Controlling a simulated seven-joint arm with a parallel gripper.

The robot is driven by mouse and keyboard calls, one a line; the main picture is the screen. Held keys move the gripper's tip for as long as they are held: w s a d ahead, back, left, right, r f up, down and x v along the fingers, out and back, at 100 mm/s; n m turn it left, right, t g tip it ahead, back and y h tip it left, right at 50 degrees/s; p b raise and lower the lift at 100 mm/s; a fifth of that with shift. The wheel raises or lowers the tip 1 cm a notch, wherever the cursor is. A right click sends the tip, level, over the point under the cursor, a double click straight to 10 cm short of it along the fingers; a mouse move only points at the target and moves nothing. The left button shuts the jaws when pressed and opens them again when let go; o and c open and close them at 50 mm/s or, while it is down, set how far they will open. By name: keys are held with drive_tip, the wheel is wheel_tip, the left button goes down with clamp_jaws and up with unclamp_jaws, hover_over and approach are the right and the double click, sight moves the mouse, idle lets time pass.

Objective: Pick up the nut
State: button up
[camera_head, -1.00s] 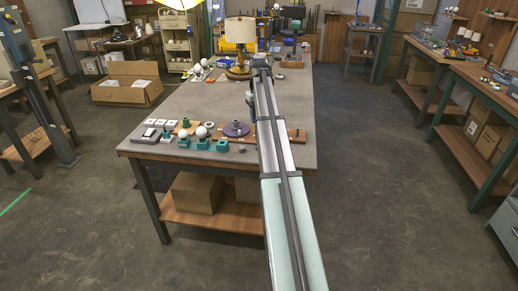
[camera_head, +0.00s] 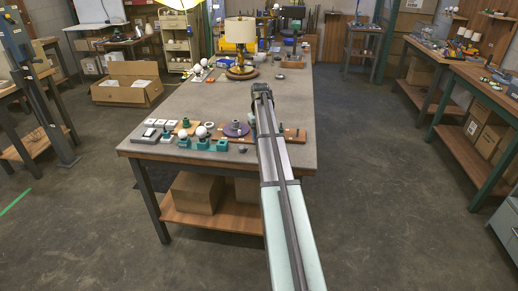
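I cannot make out the nut for certain. A small dark grey piece (camera_head: 242,149) lies near the front edge of the table; it is too small to identify. A purple disc (camera_head: 236,129) with a grey-green cylindrical part on it (camera_head: 236,123) sits just left of my arm. My gripper (camera_head: 261,89) is at the far end of my outstretched arm, over the middle of the table, beyond these parts. Its fingers are hidden behind the dark wrist, so whether it is open or holds anything does not show.
A lamp with a cream shade (camera_head: 240,32) stands on a wooden base (camera_head: 242,72) farther back. White bulbs (camera_head: 201,132) in teal holders and several small parts line the table's front left. A wooden board (camera_head: 290,134) lies partly behind my arm. The table's middle (camera_head: 205,103) is mostly clear.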

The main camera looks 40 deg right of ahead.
drive_tip(key=f, duration=0.4)
drive_tip(key=shift+w+f, duration=0.15)
drive_tip(key=shift+w, duration=0.05)
clamp_jaws()
